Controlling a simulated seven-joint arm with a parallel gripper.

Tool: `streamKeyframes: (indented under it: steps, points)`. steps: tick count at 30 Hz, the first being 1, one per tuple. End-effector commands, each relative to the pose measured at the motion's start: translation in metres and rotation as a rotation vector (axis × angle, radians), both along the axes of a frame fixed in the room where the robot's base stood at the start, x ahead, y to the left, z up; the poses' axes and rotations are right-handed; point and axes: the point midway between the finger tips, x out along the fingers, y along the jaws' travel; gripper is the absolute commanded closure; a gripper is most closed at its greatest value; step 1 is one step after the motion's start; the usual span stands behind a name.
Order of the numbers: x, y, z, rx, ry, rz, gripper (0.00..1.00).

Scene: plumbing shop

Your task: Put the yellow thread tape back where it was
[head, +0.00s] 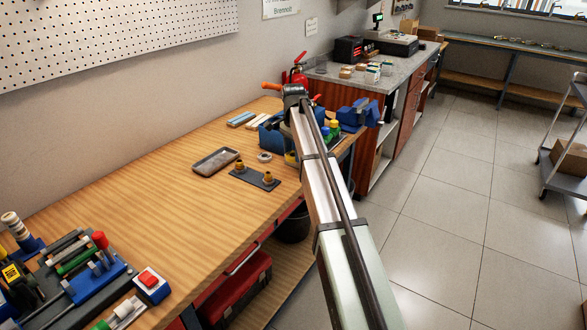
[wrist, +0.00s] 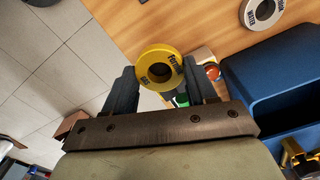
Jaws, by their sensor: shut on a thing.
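The yellow thread tape (wrist: 143,61) is a flat yellow ring with dark print on its face. My gripper (wrist: 160,82) is shut on it, one dark finger on each side, in the wrist view. In the head view a bit of yellow (head: 290,158) shows left of my arm, by the blue bin; it may be this tape. A white tape roll (head: 264,157) lies flat on the wooden bench (head: 150,220). It also shows at the top of the wrist view (wrist: 249,18).
A blue bin (wrist: 245,75) stands close right of the held tape. A grey tray (head: 215,161) and a dark mat (head: 254,179) with brass fittings lie on the bench. A blue vise (head: 357,115) is at its far end. Clear wood lies in the bench's middle.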

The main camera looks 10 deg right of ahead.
Motion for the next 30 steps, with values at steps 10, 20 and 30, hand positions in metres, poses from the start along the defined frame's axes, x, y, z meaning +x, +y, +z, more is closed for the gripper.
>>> streamKeyframes:
  steps: [10,20,30]
  points:
    - [0.0,0.0,-0.037,0.0,0.001,-0.001,0.72]
    - [0.0,0.0,-0.065,0.0,0.0,-0.001,0.72]
    - [0.0,0.0,-0.068,0.0,0.0,-0.001,0.43]
